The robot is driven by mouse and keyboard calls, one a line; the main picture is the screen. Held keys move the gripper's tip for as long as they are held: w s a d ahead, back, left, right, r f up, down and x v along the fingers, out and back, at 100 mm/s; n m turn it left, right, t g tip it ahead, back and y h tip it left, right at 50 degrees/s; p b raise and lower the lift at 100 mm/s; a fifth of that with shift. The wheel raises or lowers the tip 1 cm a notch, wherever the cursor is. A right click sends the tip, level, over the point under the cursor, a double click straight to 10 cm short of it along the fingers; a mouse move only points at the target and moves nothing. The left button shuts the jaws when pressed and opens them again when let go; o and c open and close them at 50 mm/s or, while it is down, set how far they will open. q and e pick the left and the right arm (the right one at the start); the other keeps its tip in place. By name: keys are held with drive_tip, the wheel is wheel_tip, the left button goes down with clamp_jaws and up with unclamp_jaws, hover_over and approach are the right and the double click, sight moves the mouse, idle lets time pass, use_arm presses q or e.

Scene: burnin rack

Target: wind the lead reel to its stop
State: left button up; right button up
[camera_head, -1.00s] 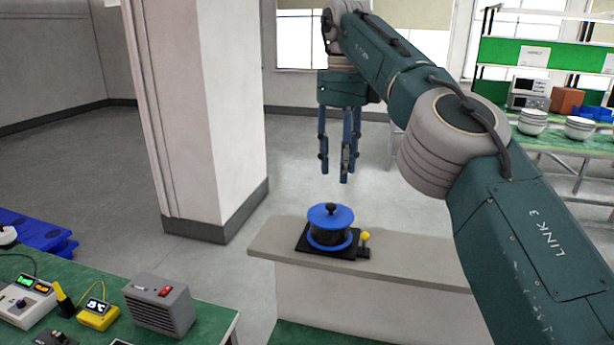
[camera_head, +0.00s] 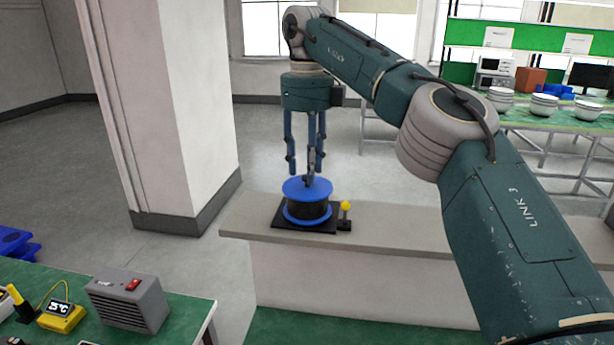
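The lead reel (camera_head: 308,210) has blue discs above and below a dark drum. It sits upright on a black base plate (camera_head: 283,223) on the pale ledge. A small lever with a yellow ball (camera_head: 346,206) stands at the base's right side. My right gripper (camera_head: 303,176) points straight down just above the reel's top disc, its blue fingers spread apart. The fingertips overlap the small dark knob on the disc in this view, and I cannot tell if they touch it. My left gripper is out of view.
The ledge (camera_head: 395,246) is clear right of the reel. A white pillar (camera_head: 185,110) stands to the left. A grey box with a red switch (camera_head: 130,298) and a yellow meter (camera_head: 62,316) are on the green bench at lower left. A bench with bowls (camera_head: 543,106) is behind.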

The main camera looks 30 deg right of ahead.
drive_tip(key=shift+s+f, duration=0.15)
drive_tip(key=shift+f, duration=0.2)
clamp_jaws()
drive_tip(key=shift+m, duration=0.3)
